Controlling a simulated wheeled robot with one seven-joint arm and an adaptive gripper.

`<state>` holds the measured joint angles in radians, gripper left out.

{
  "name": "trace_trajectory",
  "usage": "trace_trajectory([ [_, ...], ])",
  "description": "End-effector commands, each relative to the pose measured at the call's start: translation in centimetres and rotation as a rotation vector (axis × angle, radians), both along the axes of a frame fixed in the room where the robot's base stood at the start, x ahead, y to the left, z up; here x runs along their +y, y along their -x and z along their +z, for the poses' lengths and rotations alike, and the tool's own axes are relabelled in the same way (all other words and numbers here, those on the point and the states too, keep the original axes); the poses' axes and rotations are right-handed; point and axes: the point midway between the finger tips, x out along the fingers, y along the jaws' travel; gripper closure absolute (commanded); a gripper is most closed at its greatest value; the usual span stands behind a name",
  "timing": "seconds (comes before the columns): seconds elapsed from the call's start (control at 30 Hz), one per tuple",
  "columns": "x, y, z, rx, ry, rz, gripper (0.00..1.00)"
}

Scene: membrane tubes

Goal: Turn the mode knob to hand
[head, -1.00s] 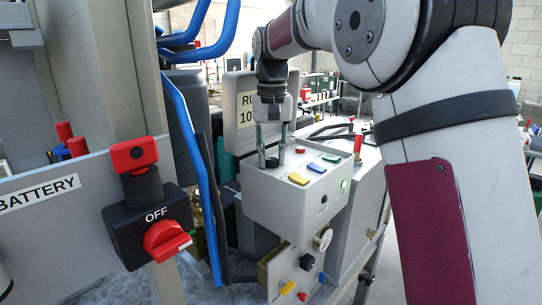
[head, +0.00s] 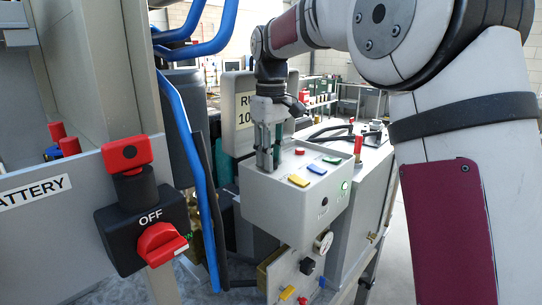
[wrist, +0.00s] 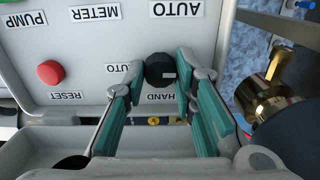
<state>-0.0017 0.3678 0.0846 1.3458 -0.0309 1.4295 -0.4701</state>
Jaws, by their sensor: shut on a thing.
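The mode knob (wrist: 160,70) is a small round black knob with a white mark on its right side in the wrist view. Small AUTO and HAND labels sit beside it, AUTO to its left and HAND below it in that view. My gripper (head: 267,160) points down at the left part of the grey control box (head: 290,205). In the wrist view its green-padded fingers (wrist: 160,78) stand on both sides of the knob, shut on it. The fingers hide the knob in the head view.
A red RESET button (wrist: 50,73) lies beside the knob. Yellow (head: 299,181) and blue (head: 317,169) buttons are on the box. A brass fitting (wrist: 262,95) is near the box edge. The battery switch (head: 150,215) and blue pipes (head: 190,150) stand left.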

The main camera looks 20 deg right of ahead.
Motion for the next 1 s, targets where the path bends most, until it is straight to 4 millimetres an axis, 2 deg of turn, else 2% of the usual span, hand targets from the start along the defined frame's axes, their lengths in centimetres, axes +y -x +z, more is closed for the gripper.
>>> trace_trajectory([
  [0.63, 0.03, -0.01, 0.09, -0.002, 0.0, 0.047, 1.0],
  [0.67, 0.03, -0.01, 0.09, -0.002, 0.0, 0.047, 0.68],
  [0.7, 0.03, -0.01, 0.09, -0.002, 0.0, 0.047, 0.59],
  [0.73, 0.03, -0.01, 0.08, -0.002, 0.0, 0.047, 0.54],
  [1.0, 0.01, 0.0, 0.03, -0.001, -0.001, 0.046, 0.54],
])
